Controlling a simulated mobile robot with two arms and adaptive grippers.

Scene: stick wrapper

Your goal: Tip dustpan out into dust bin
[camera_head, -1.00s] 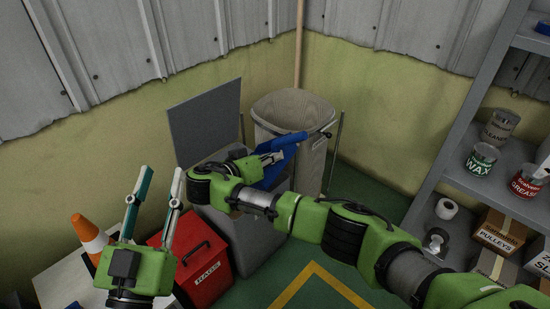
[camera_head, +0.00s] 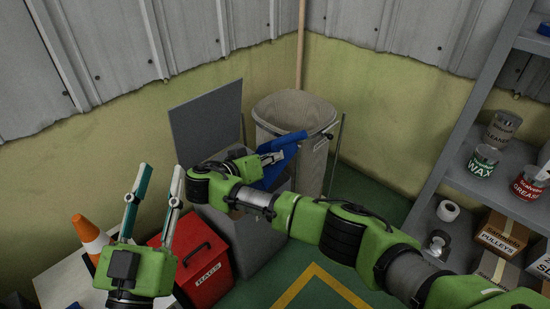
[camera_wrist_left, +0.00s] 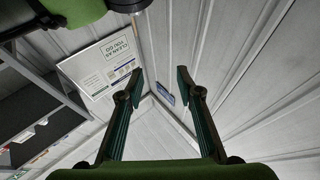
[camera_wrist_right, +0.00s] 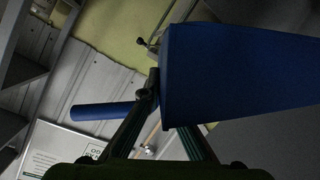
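My right gripper (camera_head: 270,158) is shut on the blue dustpan (camera_head: 284,146), which is tilted steeply with its pan hanging down. In the right wrist view the dustpan's broad blue pan (camera_wrist_right: 235,75) fills the upper right, and its handle (camera_wrist_right: 95,111) sticks out left past the fingers. The pan hangs over or beside a grey bin (camera_head: 252,238) whose flat lid (camera_head: 207,122) stands open; my right arm hides most of the opening. I cannot see any dust. My left gripper (camera_head: 157,188) is open, empty and pointing up at the left.
A tall beige ribbed bin (camera_head: 312,165) stands in the corner right behind the dustpan. A red rags box (camera_head: 205,275) is beside the grey bin, with an orange cone (camera_head: 88,232) further left. Grey shelves (camera_head: 460,180) with cans and boxes stand right. Green floor is open in front.

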